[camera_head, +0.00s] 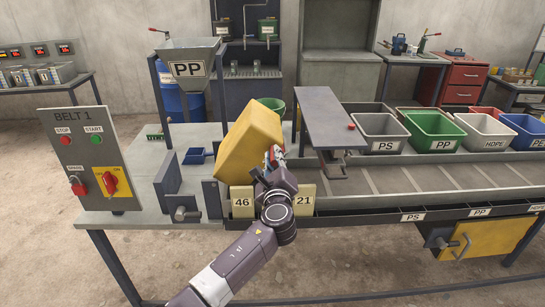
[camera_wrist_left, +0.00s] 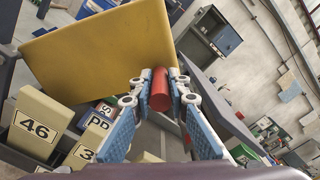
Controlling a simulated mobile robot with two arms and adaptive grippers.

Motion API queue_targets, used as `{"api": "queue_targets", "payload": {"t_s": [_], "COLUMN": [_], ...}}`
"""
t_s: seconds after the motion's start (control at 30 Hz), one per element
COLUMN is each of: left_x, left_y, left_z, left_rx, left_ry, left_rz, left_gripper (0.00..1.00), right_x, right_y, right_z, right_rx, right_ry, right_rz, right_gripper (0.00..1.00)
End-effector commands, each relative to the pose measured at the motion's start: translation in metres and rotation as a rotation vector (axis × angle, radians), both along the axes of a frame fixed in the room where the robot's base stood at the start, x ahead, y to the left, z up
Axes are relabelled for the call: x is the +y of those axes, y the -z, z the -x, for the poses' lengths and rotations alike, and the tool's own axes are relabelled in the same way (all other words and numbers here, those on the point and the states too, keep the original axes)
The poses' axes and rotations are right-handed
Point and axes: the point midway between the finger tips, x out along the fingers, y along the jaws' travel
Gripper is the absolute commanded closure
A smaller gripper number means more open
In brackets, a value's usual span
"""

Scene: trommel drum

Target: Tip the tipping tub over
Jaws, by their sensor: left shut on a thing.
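The yellow tipping tub (camera_head: 250,140) stands tilted at the left end of the belt table in the head view. In the left wrist view the tub's yellow wall (camera_wrist_left: 100,50) fills the upper left. My left gripper (camera_head: 273,160) is at the tub's right side. In the left wrist view my left gripper (camera_wrist_left: 160,95) is shut on a red cylindrical handle (camera_wrist_left: 160,90) beside the yellow wall. The tub's inside is hidden from both views. My right gripper does not show.
Cream blocks marked 46 (camera_head: 242,202) and 21 (camera_head: 304,199) stand at the table's front. A grey plate (camera_head: 325,110) on a post rises right of the tub. Sorting bins, including a green one (camera_head: 432,128), line the belt's back. A PP hopper (camera_head: 188,66) stands behind left.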

Motion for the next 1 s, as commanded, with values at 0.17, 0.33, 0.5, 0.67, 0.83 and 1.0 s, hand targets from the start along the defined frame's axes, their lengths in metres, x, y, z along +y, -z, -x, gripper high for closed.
{"api": "queue_targets", "payload": {"t_s": [0.17,0.33,0.5,0.67,0.83,1.0], "left_x": [-0.001,-0.001,-0.001,0.0,0.0,0.0], "left_y": [0.004,0.005,0.004,0.003,0.003,0.004], "left_z": [0.001,0.001,0.001,0.001,0.005,0.023], "left_rx": [0.005,0.006,0.005,0.004,0.004,0.004], "left_ry": [0.002,0.003,0.002,0.001,0.001,0.003], "left_rz": [-0.003,-0.003,-0.002,-0.001,-0.001,0.001], "left_gripper": [1.0,0.78,0.67,0.67,0.67,0.67], "right_x": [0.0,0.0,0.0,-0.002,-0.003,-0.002], "right_y": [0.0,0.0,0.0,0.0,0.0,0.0], "right_z": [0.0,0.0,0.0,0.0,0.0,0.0], "right_rx": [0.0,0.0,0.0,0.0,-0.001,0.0], "right_ry": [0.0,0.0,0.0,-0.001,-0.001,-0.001], "right_rz": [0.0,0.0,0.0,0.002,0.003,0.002], "right_gripper": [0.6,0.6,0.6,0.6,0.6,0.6]}}
